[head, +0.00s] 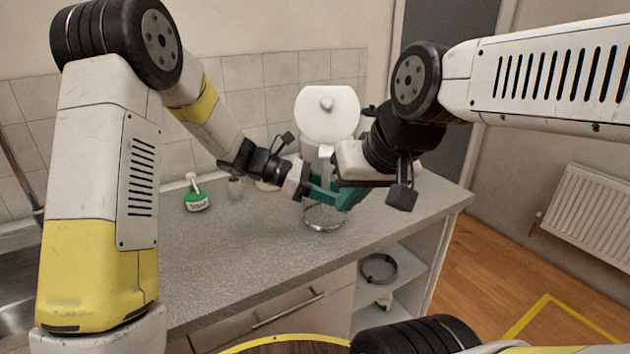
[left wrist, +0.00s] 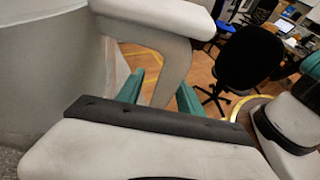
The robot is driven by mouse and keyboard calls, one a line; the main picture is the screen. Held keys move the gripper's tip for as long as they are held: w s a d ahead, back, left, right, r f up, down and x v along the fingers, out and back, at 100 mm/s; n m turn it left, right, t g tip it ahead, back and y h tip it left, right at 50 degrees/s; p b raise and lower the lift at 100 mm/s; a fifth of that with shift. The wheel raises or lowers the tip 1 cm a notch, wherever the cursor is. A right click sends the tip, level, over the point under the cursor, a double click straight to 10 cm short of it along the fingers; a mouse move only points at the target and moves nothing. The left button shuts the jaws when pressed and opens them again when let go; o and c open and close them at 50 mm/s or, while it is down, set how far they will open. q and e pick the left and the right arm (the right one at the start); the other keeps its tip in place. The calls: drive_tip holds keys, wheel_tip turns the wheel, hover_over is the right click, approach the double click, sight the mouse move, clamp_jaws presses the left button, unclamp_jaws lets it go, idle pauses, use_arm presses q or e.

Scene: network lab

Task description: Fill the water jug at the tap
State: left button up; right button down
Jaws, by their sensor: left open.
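The water jug is pale, with a round white lid and knob (head: 327,107), and stands at the back of the counter. Its lower body is largely hidden by my grippers in the head view. In the left wrist view, the jug's handle (left wrist: 174,70) runs down between the teal fingers of my open left gripper (left wrist: 160,92). I cannot tell whether they touch it. My left gripper (head: 318,188) comes from the left in the head view. My right gripper (head: 348,196) is close beside it, in front of the jug; its jaw gap is hidden. The tap (head: 20,165) is at the left edge.
A clear round glass item (head: 323,217) sits on the counter (head: 260,245) just below the grippers. The sink (head: 18,290) is partly behind my left arm. Open shelves (head: 395,270) are below right.

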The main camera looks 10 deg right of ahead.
use_arm(q)
clamp_jaws()
idle(1.4)
